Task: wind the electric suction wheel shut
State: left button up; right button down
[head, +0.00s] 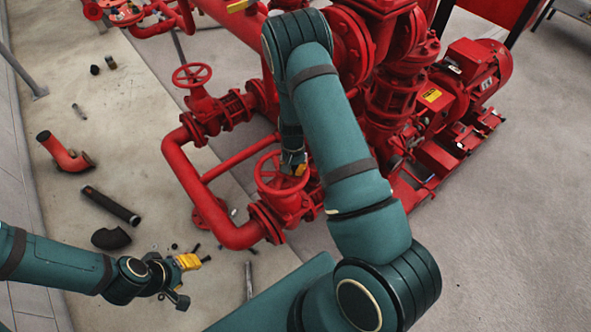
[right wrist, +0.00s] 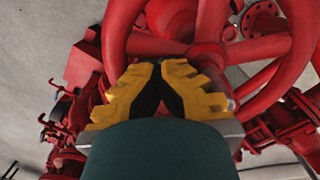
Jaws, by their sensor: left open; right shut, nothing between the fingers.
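A red handwheel (head: 268,184) sits on a red valve at the middle of the head view, under my right forearm. My right gripper (head: 295,168) is at the right side of this wheel, its yellow fingers shut and empty. In the right wrist view the shut fingertips (right wrist: 160,66) point at the red wheel's hub and spokes, with its thick rim (right wrist: 300,35) curving around them. I cannot tell whether the fingers touch the wheel. My left gripper (head: 192,281) is open and empty, low over the floor at the lower left.
A second red handwheel (head: 192,75) stands farther back on another valve. Red pipework (head: 195,195) surrounds the wheels. A red motor (head: 475,70) is at the right. An orange elbow pipe (head: 63,152), a dark tube (head: 110,204) and small parts lie on the floor at left.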

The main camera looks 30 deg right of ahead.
jog(key=w+d+r+t+p, duration=0.1)
jog(key=w+r+p, duration=0.3)
jog(key=r, duration=0.2)
jog(key=shift+w+r+p, duration=0.3)
jog(key=shift+w+p, duration=0.05)
jog(key=shift+s+d, duration=0.1)
jog(key=shift+d, duration=0.05)
